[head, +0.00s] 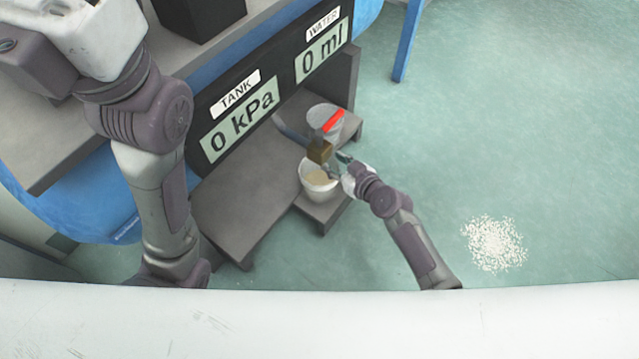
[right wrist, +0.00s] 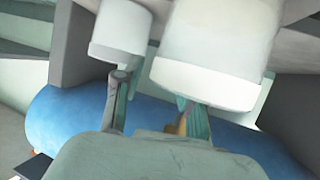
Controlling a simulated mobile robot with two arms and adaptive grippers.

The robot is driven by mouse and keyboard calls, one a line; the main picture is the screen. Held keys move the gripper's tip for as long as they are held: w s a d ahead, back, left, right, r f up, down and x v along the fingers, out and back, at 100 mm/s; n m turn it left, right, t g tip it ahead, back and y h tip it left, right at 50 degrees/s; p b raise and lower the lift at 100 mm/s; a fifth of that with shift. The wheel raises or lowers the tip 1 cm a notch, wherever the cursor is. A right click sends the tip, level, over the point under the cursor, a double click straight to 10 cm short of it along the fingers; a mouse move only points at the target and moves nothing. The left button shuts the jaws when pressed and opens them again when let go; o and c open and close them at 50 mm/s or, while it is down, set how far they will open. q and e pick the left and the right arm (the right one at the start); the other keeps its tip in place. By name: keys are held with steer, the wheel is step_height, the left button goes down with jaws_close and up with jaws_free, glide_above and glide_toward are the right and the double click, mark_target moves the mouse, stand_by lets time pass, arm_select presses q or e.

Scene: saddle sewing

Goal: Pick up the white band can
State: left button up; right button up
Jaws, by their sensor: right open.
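A pale can (head: 316,190) with beige contents stands on the low grey step in the head view. It looks like the white band can, as it shows no red. A second can (head: 322,112), with a red band, stands farther back. My right gripper (head: 338,164) is open at the pale can's right upper side. In the right wrist view, my gripper's fingers (right wrist: 153,100) are spread beneath two white can shapes. The larger can shape (right wrist: 210,55) is beside the right finger; contact is unclear. My left arm shows, but its gripper does not.
The grey step (head: 240,200) adjoins a dark display panel (head: 222,125) reading 0 kPa and 0 ml.

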steer(key=shift+w+a+f, duration=0.25)
steer(key=shift+w, duration=0.15)
jaws_close()
steer(key=shift+r, duration=0.2)
